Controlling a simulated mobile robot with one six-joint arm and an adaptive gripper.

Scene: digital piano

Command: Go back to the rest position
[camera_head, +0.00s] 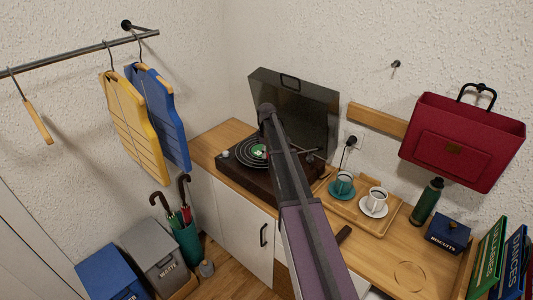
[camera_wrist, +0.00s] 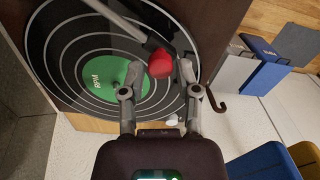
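My gripper (camera_wrist: 161,72) shows in the wrist view above the turntable (camera_head: 231,176), with its two fingers apart. A red rounded tip (camera_wrist: 160,64) shows between the fingertips, at the end of a grey bar that looks like the tonearm (camera_wrist: 125,24). Small gaps seem to show on both sides of it; whether a finger touches it is unclear. The black record with a green label (camera_wrist: 97,82) lies under and left of the fingers. In the head view my arm hides the gripper and part of the record (camera_head: 249,150).
The turntable's dark lid (camera_head: 310,103) stands open behind. A green bottle (camera_head: 427,202) and blue biscuit box (camera_head: 449,234) stand further right. Vests (camera_head: 135,130) hang left.

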